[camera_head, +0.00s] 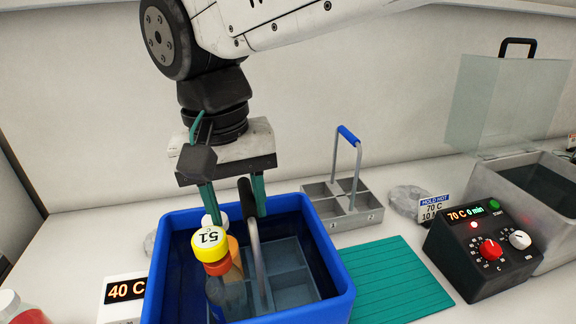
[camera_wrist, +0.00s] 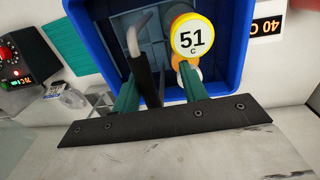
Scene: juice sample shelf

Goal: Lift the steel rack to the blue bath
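The blue bath (camera_head: 335,262) stands in front of me, and it also shows in the wrist view (camera_wrist: 238,45). A grey steel rack (camera_head: 288,262) with a black-gripped handle (camera_head: 247,200) sits inside it. A bottle with a yellow cap marked 51 (camera_head: 210,243) stands in the rack's left side, with an orange and a white item close behind it. My gripper (camera_head: 233,200) is over the bath, pointing down. Its teal fingers are apart, and in the wrist view the black handle grip (camera_wrist: 145,80) lies between them, nearer one finger. Whether a finger touches it, I cannot tell.
A second grey rack with a blue handle (camera_head: 348,135) stands empty behind the bath. A teal mat (camera_head: 395,280) lies bare to the right. A black control box (camera_head: 485,250) reading 70 C and a steel bath with a raised clear lid (camera_head: 510,100) stand further right. A 40 C display (camera_head: 124,290) is front left.

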